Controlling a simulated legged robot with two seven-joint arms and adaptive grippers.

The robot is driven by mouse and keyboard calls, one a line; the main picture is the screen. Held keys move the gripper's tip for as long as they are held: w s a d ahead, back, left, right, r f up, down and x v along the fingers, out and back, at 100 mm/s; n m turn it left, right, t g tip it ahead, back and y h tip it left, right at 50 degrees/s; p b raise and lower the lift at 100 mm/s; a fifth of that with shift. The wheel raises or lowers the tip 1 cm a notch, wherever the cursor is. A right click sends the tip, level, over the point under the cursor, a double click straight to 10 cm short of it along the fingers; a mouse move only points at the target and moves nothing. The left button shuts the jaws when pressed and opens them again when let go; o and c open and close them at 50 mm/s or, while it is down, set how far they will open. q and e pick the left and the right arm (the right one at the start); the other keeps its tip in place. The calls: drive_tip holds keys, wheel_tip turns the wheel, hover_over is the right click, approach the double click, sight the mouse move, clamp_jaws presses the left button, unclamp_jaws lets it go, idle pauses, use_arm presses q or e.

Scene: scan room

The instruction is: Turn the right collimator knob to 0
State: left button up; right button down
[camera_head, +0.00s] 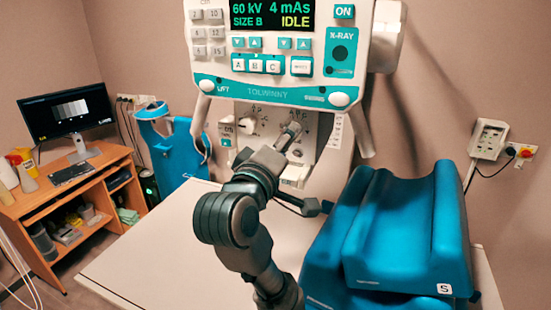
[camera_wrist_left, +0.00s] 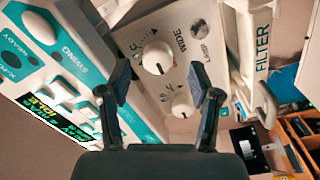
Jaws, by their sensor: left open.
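The collimator panel (camera_head: 270,115) sits under the teal X-ray console and carries two white knobs. The left knob (camera_head: 247,125) is clear of my arm in the head view; the left wrist view shows it lower down (camera_wrist_left: 183,104). The right knob (camera_wrist_left: 157,57), beside the word WIDE, appears between my fingertips in the left wrist view. In the head view, my gripper mostly hides it. My left gripper (camera_wrist_left: 162,75) is open in front of the panel (camera_head: 290,133). I cannot tell whether a finger touches the knob, or read its setting. My right gripper is not in view.
The console (camera_head: 270,92) with buttons and an IDLE display overhangs the panel. A pale table (camera_head: 150,250) lies below. Blue cushions (camera_head: 400,235) stand at right. A wooden desk (camera_head: 75,190) with a monitor (camera_head: 70,110) is at left.

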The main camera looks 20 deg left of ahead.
use_arm(q)
drive_tip(key=s, duration=0.7)
drive_tip(key=shift+s+f, duration=0.25)
drive_tip(key=shift+s, duration=0.05)
drive_tip(key=shift+a, duration=0.1)
